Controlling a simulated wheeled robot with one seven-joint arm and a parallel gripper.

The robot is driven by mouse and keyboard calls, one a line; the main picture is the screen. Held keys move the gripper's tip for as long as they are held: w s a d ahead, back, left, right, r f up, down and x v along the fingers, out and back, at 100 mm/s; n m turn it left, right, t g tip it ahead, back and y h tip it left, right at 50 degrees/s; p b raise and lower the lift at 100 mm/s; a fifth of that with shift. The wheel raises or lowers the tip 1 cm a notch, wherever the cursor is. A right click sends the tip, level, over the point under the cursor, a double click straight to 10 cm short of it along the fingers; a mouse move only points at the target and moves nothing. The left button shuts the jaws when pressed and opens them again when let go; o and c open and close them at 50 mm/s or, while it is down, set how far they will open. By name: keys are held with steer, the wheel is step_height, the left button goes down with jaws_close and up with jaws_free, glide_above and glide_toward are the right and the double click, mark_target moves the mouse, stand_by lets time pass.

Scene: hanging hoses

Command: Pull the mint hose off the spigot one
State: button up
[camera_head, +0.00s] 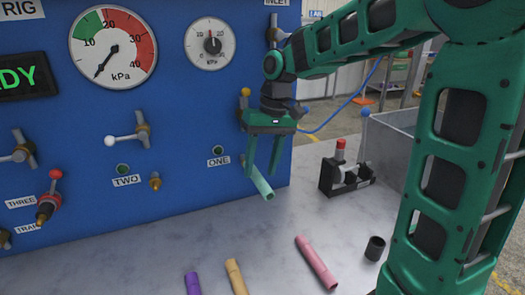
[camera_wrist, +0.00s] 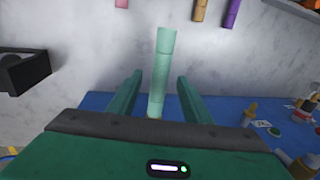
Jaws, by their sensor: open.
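The mint hose (camera_head: 263,187) is a short pale green tube sticking out from the blue panel beside the "ONE" label (camera_head: 219,162), its free end tilted down to the right. In the wrist view the mint hose (camera_wrist: 165,50) runs between the two fingers, with visible gaps on both sides.
Purple (camera_head: 193,284), yellow (camera_head: 236,277) and pink (camera_head: 316,262) hoses lie on the grey bench with a dark cup (camera_head: 375,248). A black fixture with a red cap (camera_head: 342,175) stands right. Spigot two (camera_head: 155,182) is bare. A white-knobbed valve (camera_head: 128,138) juts from the panel.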

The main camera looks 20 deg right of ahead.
mark_target(266, 184)
steer(key=shift+a+f, duration=0.25)
steer(key=shift+f, duration=0.9)
steer(key=shift+c, duration=0.4)
jaws_close()
steer(key=c, duration=0.9)
jaws_free()
jaws_close()
steer(key=shift+s, duration=2.25)
